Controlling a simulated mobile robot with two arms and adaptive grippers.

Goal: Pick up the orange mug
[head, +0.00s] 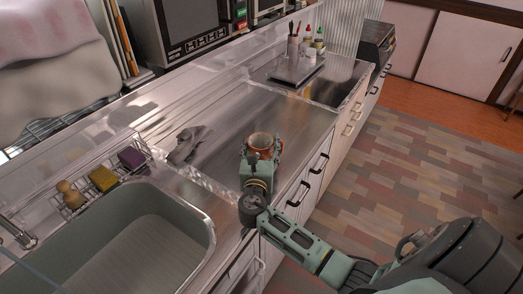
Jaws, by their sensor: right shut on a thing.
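The orange mug (262,141) is on or just above the steel counter, near its front edge and right of the sink. Its rim and open top show above my right gripper (262,155). My right gripper is shut on the mug, with my right arm reaching in from the lower right. The lower part of the mug is hidden behind the gripper, so I cannot tell whether its base touches the counter. My left gripper is not in view.
The sink (150,235) lies at the lower left. A wire rack (105,180) holds a yellow sponge (103,179) and a purple sponge (131,158). Bottles and a utensil holder (293,50) stand at the back right.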

